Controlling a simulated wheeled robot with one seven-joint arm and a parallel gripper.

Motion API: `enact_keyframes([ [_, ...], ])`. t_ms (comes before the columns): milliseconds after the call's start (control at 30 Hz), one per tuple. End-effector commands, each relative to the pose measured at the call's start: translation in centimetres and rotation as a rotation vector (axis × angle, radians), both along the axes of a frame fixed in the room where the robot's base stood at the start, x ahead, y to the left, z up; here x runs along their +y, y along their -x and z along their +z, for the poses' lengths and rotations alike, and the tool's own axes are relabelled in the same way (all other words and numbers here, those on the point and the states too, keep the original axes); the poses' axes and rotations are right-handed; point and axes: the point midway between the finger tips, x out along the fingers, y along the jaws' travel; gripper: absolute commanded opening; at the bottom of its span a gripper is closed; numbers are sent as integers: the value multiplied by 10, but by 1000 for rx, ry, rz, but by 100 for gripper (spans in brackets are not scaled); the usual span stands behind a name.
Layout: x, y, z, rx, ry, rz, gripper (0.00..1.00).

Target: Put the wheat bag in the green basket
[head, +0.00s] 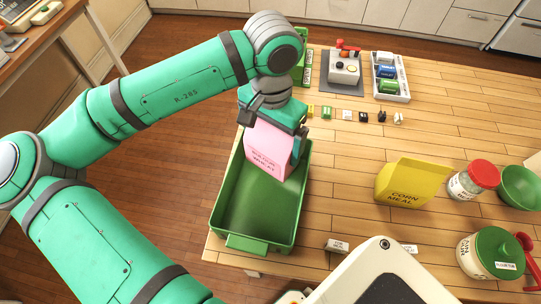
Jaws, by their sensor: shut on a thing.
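The wheat bag (268,151) is pink with printing on its front. My gripper (273,116) is shut on its upper part. The bag hangs over the far part of the green basket (229,243), an open rectangular tub near the table's left edge. The bare green floor of the basket shows in front of the bag. I cannot tell from this view how high the bag is above the basket floor. Its back and part of its top are hidden by my gripper.
A yellow corn meal bag (408,184), a red-lidded jar (472,180) and a green-lidded canister (491,254) stand to the right. A tray (391,76) and a device (345,68) are farther back. Small blocks line the table behind. The table's middle (340,160) is clear.

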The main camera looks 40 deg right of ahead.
Motion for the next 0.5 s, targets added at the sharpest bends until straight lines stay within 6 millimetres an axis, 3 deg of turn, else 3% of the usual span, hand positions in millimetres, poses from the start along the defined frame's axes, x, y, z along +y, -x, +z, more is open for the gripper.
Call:
enact_keyframes([
  [100,1,0,-19,0,-1,2,61],
  [500,2,-1,-52,0,-1,6,61],
])
